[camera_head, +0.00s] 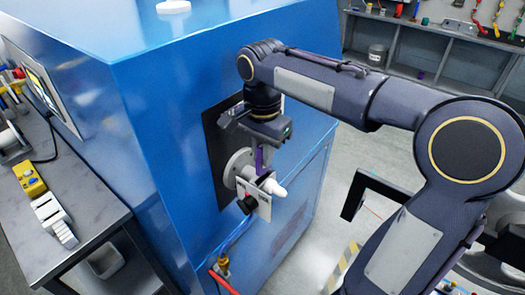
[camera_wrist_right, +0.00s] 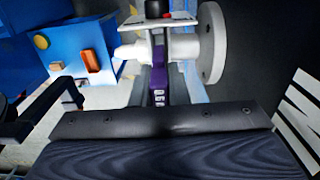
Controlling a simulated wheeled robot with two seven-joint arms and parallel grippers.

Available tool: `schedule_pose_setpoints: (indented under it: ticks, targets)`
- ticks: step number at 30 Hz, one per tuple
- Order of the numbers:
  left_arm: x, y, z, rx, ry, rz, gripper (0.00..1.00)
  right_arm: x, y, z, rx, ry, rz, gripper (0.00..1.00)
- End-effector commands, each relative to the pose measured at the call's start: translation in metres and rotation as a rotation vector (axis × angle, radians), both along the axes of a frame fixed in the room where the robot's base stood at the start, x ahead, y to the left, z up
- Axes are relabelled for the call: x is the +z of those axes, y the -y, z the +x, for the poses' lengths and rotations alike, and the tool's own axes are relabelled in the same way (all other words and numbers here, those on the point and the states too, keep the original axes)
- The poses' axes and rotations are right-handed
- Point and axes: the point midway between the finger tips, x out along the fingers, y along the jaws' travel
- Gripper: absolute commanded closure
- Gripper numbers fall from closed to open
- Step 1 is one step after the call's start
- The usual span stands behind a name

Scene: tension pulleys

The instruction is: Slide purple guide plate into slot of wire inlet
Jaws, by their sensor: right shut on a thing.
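The purple guide plate (camera_head: 260,158) is upright at the wire inlet (camera_head: 240,168), a pale round flange with a white cone-tipped part on the blue machine's dark panel. My right gripper (camera_head: 262,150) points down from above and is shut on the plate's upper part. In the right wrist view the purple plate (camera_wrist_right: 160,76) stretches from the gripper to the inlet, between the white cone and the round flange (camera_wrist_right: 212,43). Its far end reaches the white bracket there. I cannot tell how deep it sits in the slot.
The blue machine (camera_head: 160,120) fills the middle, with a white labelled plate and black knob (camera_head: 248,203) just below the gripper. A dark bench (camera_head: 75,215) with small parts stands at left.

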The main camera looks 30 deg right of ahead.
Motion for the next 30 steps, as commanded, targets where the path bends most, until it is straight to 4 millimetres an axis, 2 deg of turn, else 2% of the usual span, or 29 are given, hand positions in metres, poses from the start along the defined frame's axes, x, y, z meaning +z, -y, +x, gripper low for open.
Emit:
schedule_pose_setpoints:
  ticks: [30]
  targets:
    - [-0.0023, 0.0000, 0.0000, 0.000, 0.000, 0.000, 0.64, -0.0060, -0.0029, -0.0011, 0.000, 0.000, 0.000, 1.00]
